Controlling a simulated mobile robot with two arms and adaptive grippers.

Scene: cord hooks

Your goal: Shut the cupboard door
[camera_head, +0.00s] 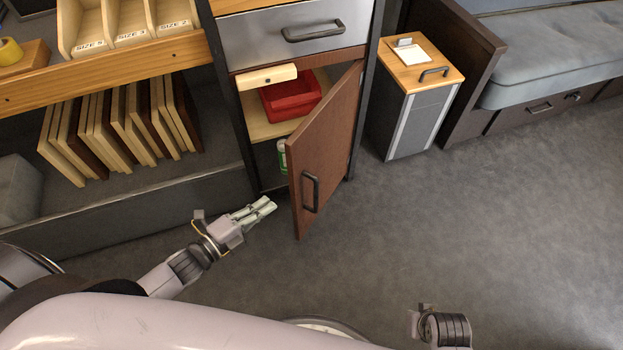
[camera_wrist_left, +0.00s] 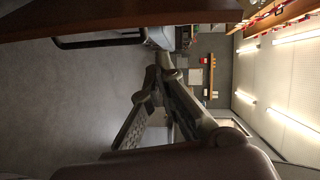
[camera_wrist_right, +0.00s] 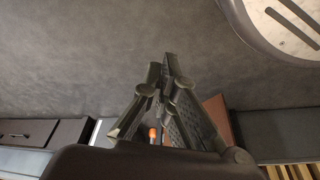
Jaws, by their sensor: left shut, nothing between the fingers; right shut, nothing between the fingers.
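The brown cupboard door (camera_head: 328,150) stands open in the head view, hinged on the right side of the cupboard and swung out toward me. Its dark handle (camera_head: 310,192) is on the outer face, near the free edge. Inside the open cupboard are a red bin (camera_head: 291,97) on a shelf and a green can (camera_head: 282,156) lower down. My left gripper (camera_head: 267,205) is shut and empty, just left of the door's free lower edge. In the left wrist view a dark handle (camera_wrist_left: 98,41) shows past the fingers (camera_wrist_left: 160,65). My right gripper (camera_wrist_right: 172,75) is shut and empty, away from the door.
A grey drawer (camera_head: 295,38) sits above the cupboard opening. A wooden block (camera_head: 266,77) juts out at the top of the opening. A small wood-topped cabinet (camera_head: 422,70) stands to the right. A low shelf with upright boards (camera_head: 120,130) is at left. The grey floor (camera_head: 470,220) at right is clear.

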